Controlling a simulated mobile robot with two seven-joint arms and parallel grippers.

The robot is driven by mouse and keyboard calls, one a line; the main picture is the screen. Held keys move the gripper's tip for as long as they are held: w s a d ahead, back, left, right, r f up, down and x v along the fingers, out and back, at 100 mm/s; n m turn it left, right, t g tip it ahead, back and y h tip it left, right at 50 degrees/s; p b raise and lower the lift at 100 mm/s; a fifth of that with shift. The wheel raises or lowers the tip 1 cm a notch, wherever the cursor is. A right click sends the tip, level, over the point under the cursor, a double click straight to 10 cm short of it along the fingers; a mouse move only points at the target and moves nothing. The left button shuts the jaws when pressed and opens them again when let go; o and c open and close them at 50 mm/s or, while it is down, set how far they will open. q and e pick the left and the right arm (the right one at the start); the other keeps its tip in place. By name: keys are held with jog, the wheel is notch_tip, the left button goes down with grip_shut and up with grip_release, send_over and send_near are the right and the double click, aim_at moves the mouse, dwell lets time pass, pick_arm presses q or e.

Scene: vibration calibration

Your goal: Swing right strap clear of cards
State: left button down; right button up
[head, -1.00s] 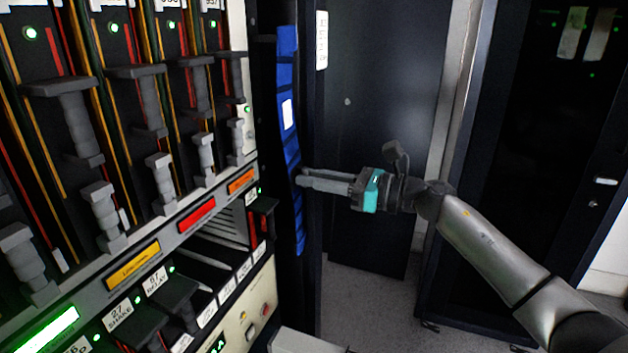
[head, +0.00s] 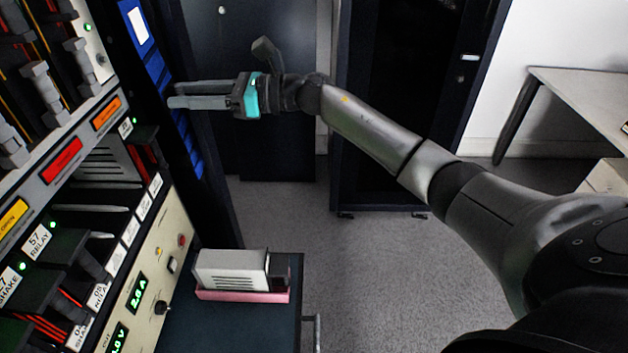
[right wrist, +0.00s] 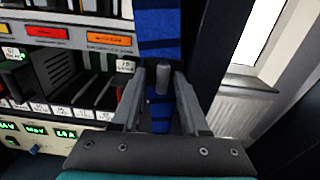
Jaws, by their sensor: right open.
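The right strap (head: 157,72) is a blue band with dark cross stripes and a white patch, hanging along the right side of the card rack. It also shows in the right wrist view (right wrist: 158,35), running down behind the fingers. My right gripper (head: 172,96) is open at the strap, its fingers pointing left. In the right wrist view a grey upright peg (right wrist: 162,79) stands between the two fingers, in front of the strap. I cannot tell whether the fingers touch it. The cards (head: 45,95) with grey handles sit left of the strap. My left gripper is out of view.
A cream panel (head: 150,268) with green readouts is low on the rack. A grey-white box on a pink base (head: 240,273) stands on a dark cart (head: 235,318). A dark cabinet (head: 405,75) stands behind my right arm. Grey floor (head: 370,265) lies open beyond the cart.

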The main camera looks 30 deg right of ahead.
jog(key=shift+s+a+r+m+p, duration=1.25)
jog(key=shift+s+a+m+p, duration=2.55)
jog(key=shift+p, duration=4.7)
jog(key=s+d+f+n+b, duration=0.1)
jog(key=s+d+b, duration=0.1)
jog(key=s+d, duration=0.4)
jog(key=s+d+b, duration=0.3)
jog(key=s+d, duration=0.1)
jog(key=d, duration=0.5)
jog(key=d+f+m+t+h+b, duration=0.1)
jog(key=d+f+m+h, duration=0.2)
jog(key=f+m, duration=0.4)
jog(key=d+f+m+t+h+b, duration=0.1)
jog(key=d+f+m+h+b, duration=0.1)
jog(key=d+f+m+h, duration=0.2)
jog(key=d+f+m+t+h+b, duration=0.1)
jog(key=d+f+m+h, duration=0.3)
jog(key=f+m, duration=0.6)
jog(key=shift+w+f+t+h+b, duration=0.35)
jog(key=shift+w+f+t, duration=0.1)
jog(key=shift+f, duration=3.8)
